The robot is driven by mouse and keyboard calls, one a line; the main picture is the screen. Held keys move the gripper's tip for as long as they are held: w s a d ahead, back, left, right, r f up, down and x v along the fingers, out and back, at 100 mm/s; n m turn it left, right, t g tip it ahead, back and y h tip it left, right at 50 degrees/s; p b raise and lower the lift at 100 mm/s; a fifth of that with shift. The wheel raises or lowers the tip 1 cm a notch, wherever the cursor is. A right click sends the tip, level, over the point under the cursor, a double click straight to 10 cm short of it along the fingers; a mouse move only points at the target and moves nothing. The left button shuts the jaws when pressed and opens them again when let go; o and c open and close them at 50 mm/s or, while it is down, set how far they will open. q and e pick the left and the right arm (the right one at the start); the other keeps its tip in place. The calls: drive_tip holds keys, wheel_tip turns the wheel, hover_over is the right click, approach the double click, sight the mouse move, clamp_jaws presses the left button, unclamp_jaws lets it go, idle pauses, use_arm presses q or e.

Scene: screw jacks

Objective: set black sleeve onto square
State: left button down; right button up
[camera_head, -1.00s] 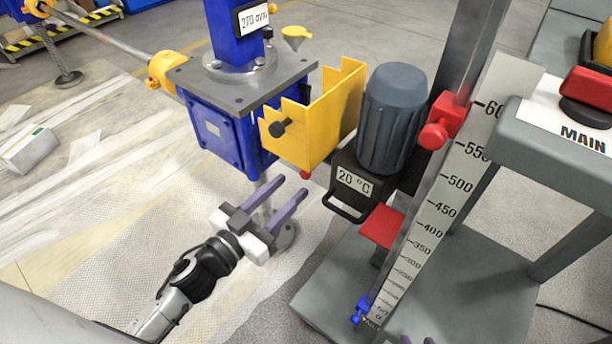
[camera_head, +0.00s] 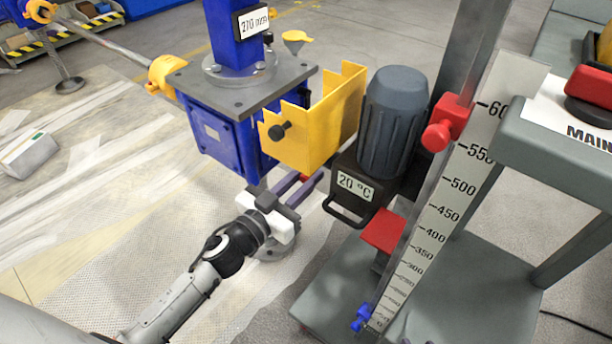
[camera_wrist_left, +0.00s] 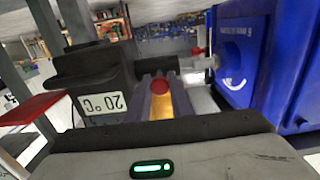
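My left gripper (camera_head: 299,186) is just below the yellow guard (camera_head: 318,125), between the blue gearbox (camera_head: 222,138) and the dark motor unit (camera_head: 392,120). Its two purple fingers are apart, with nothing held between them. In the left wrist view the fingers (camera_wrist_left: 161,90) point at a red disc (camera_wrist_left: 159,86) in front of yellow. Behind them a black cylinder (camera_wrist_left: 156,66), probably the sleeve, sticks out from the motor side toward a grey metal shaft end (camera_wrist_left: 200,63) on the gearbox. I cannot tell whether they touch. The guard hides both in the head view.
A scale post (camera_head: 440,200) with red and blue clamps stands right of the motor. The grey console (camera_head: 565,150) is at the far right. The mat (camera_head: 120,220) on the left is mostly clear.

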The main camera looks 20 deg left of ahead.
use_arm(q)
drive_tip(key=w+a+p, duration=0.1)
drive_tip(key=w+a, duration=0.1)
drive_tip(key=a, duration=0.4)
use_arm(e)
drive_tip(key=shift+s+d, duration=0.15)
drive_tip(key=shift+s, duration=0.35)
use_arm(q)
drive_tip(key=shift+w+a, duration=0.1)
drive_tip(key=c, duration=1.6)
unclamp_jaws()
use_arm(e)
drive_tip(key=shift+w+r, duration=0.2)
drive_tip(key=shift+w, duration=0.1)
use_arm(q)
drive_tip(key=shift+p, duration=0.3)
use_arm(e)
drive_tip(key=shift+r, duration=0.1)
